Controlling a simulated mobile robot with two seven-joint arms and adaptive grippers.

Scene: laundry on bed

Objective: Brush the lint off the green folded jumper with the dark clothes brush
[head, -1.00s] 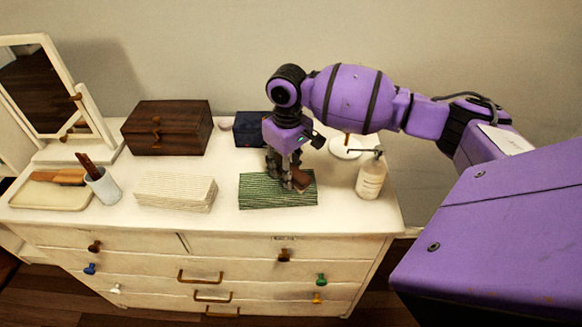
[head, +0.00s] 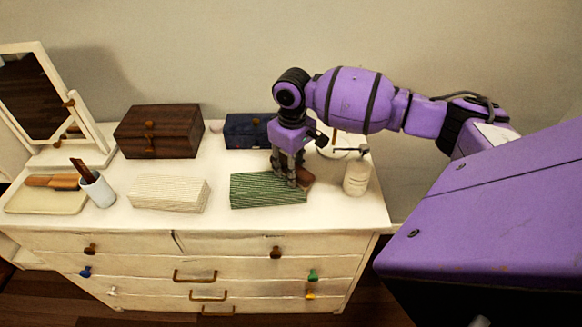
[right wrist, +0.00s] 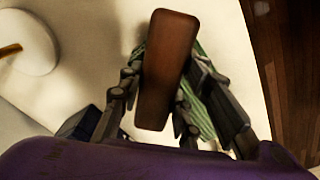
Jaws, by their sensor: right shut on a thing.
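The green folded jumper (head: 262,190) lies on the dresser top, right of the middle. It shows only in part in the right wrist view (right wrist: 207,118), behind my fingers. The dark clothes brush (right wrist: 166,70) is brown and sits between the fingers of my right gripper (right wrist: 155,100), which is shut on it. In the head view the right gripper (head: 290,178) points down at the jumper's right end, with the brush (head: 304,178) at that end. Whether the bristles touch the jumper I cannot tell. My left gripper is not in view.
A cream folded stack (head: 168,193) lies left of the jumper. A pump bottle (head: 356,176) stands close on the right. Behind are a dark blue box (head: 245,130) and a brown wooden box (head: 160,130). A cup (head: 98,190), a tray (head: 45,202) and a mirror (head: 35,95) are at left.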

